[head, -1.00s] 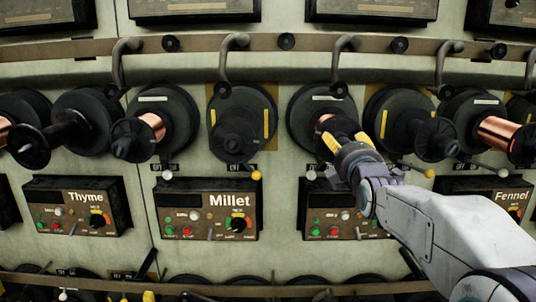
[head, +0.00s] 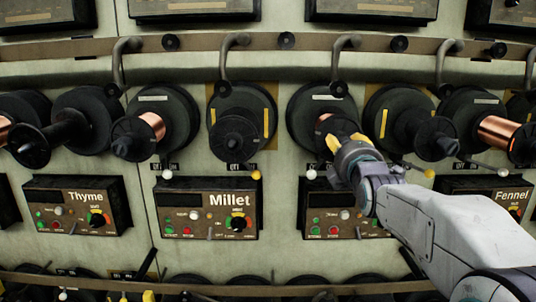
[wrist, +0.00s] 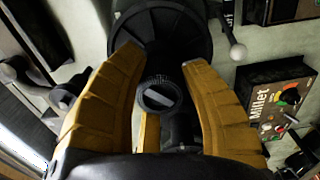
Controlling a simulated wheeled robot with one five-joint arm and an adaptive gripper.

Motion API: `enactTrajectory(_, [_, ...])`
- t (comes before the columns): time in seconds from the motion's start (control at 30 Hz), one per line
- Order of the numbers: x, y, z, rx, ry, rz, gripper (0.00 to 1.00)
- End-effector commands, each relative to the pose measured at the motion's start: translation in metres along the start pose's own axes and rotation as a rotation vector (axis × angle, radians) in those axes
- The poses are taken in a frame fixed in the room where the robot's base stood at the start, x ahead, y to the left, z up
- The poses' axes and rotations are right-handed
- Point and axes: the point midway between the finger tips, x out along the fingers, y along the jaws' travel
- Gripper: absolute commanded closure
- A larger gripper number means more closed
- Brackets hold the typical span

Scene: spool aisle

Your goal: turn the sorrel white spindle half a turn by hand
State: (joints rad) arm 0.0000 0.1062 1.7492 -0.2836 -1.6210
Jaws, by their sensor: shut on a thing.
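The spindle (head: 325,119) under my gripper carries a black flange with a white bar on its backing disc and some copper wire. The panel below it (head: 340,205) has its name hidden behind my arm, so I cannot read Sorrel. My gripper (head: 346,140) is at the front end of this spindle. In the wrist view its two yellow fingers (wrist: 165,62) stand either side of the dark hub (wrist: 160,95), which shows a pale slanted bar, and are shut on the spindle. The black flange (wrist: 165,38) lies beyond the fingertips. The exact contact points are hidden.
The Millet spindle (head: 238,137), with yellow bars, is to the left. Another yellow-barred spindle (head: 432,138) is close on the right. Hooked handles (head: 341,62) hang above, and small ball-ended levers (head: 311,174) stick out below the spindles.

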Motion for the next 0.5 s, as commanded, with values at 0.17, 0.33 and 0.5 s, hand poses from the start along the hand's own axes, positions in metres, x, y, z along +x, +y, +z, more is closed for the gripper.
enactTrajectory(0.17, [0.0001,-0.0013,-0.0001,-0.143,0.000,0.004,0.91])
enactTrajectory(0.33, [0.0001,-0.0011,-0.0001,-0.300,-0.001,0.004,0.91])
enactTrajectory(0.5, [0.0001,-0.0009,0.0000,-0.452,-0.001,0.003,0.91])
